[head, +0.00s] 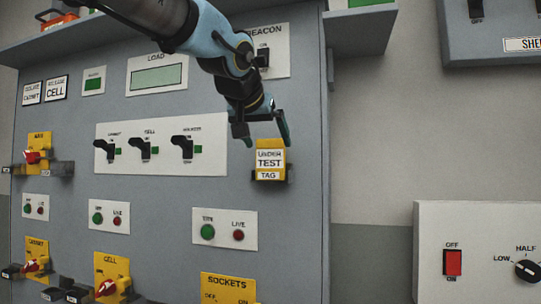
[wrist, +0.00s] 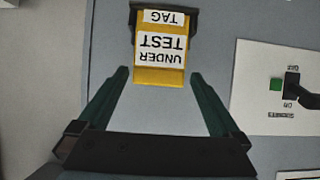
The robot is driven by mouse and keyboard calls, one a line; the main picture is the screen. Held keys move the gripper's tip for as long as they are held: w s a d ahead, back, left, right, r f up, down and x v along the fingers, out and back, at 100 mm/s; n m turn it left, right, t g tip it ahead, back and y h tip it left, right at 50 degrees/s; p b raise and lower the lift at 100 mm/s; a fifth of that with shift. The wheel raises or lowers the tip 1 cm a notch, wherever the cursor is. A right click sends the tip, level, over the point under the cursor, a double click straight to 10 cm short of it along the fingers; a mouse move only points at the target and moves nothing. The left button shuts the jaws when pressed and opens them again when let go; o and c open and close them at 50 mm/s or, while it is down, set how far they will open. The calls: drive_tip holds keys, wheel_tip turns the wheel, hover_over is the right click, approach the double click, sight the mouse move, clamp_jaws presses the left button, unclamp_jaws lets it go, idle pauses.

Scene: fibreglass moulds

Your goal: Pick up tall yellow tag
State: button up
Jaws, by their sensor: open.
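My gripper (head: 262,143) is open, just above the tag in the head view. In the wrist view my gripper's fingertips (wrist: 159,75) lie on either side of the tag's free end, with gaps on both sides. I cannot tell their exact depth against it.
A white plate with several black switches (head: 160,148) lies left of the tag; its edge also shows in the wrist view (wrist: 262,85). The BEACON switch (head: 262,57) is behind my arm. The panel's right edge is close by.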

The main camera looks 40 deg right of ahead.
sight(270, 147)
drive_tip(key=p+x, duration=0.1)
drive_tip(key=x, duration=0.3)
drive_tip(key=shift+s+f+p, duration=0.15)
drive_tip(key=shift+p, duration=0.15)
drive_tip(key=shift+c, duration=0.4)
drive_tip(key=c, duration=1)
